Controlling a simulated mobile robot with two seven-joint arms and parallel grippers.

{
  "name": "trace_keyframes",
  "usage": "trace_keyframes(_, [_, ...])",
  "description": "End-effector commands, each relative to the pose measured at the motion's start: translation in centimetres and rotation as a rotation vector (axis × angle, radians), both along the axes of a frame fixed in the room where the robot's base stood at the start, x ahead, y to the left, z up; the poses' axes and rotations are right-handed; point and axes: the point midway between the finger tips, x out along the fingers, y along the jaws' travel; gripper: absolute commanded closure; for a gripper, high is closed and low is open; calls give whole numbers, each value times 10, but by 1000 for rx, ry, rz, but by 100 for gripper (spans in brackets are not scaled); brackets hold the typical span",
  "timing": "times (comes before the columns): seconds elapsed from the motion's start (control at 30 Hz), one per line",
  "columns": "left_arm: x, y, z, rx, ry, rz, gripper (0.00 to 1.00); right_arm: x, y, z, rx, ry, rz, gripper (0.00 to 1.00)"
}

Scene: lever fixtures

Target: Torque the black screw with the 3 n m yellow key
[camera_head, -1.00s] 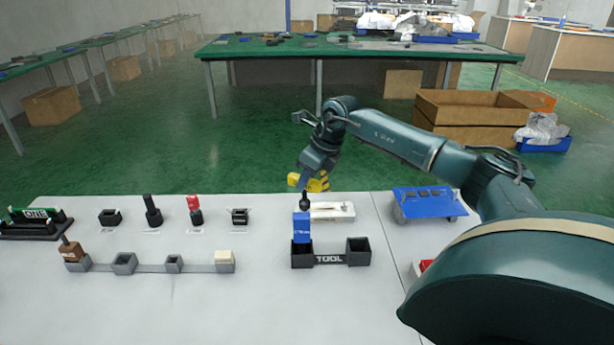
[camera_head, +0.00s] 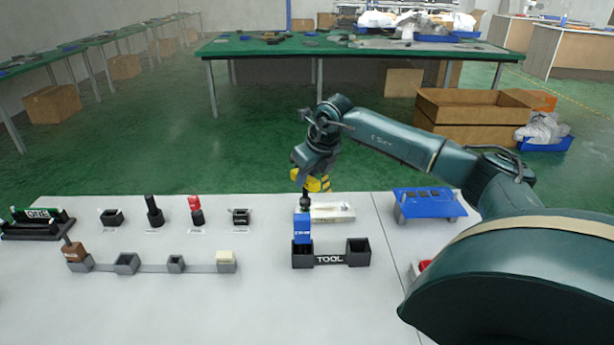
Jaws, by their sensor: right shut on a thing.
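My right gripper (camera_head: 312,172) is shut on the yellow key (camera_head: 318,184) and holds it above the back edge of the white table. The jaws are small and partly hidden by the key. A blue key (camera_head: 302,230) stands upright in the left cup of the black TOOL holder (camera_head: 330,260). A thin black part stands between the blue and yellow keys; I cannot tell which one it belongs to. A black upright screw-like piece (camera_head: 153,211) stands in a dark base on the left half of the table. My left gripper is not in view.
A red-topped piece (camera_head: 195,208) and small black sockets (camera_head: 111,217) stand near the black piece. A grey rail (camera_head: 150,267) with several cups lies in front. A white block (camera_head: 333,212) lies behind the holder. A blue stand (camera_head: 428,203) is at right. The table's front is clear.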

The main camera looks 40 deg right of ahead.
Motion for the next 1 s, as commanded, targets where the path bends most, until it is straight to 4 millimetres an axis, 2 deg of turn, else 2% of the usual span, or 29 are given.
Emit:
trace_keyframes(0.03, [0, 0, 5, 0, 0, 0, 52, 0, 0, 7, 0, -1, 0, 100])
trace_keyframes(0.53, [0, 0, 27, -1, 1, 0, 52, 0, 0, 36, 1, -2, 1, 100])
trace_keyframes(1.0, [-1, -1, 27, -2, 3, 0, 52, 0, 0, 37, 1, -1, 1, 100])
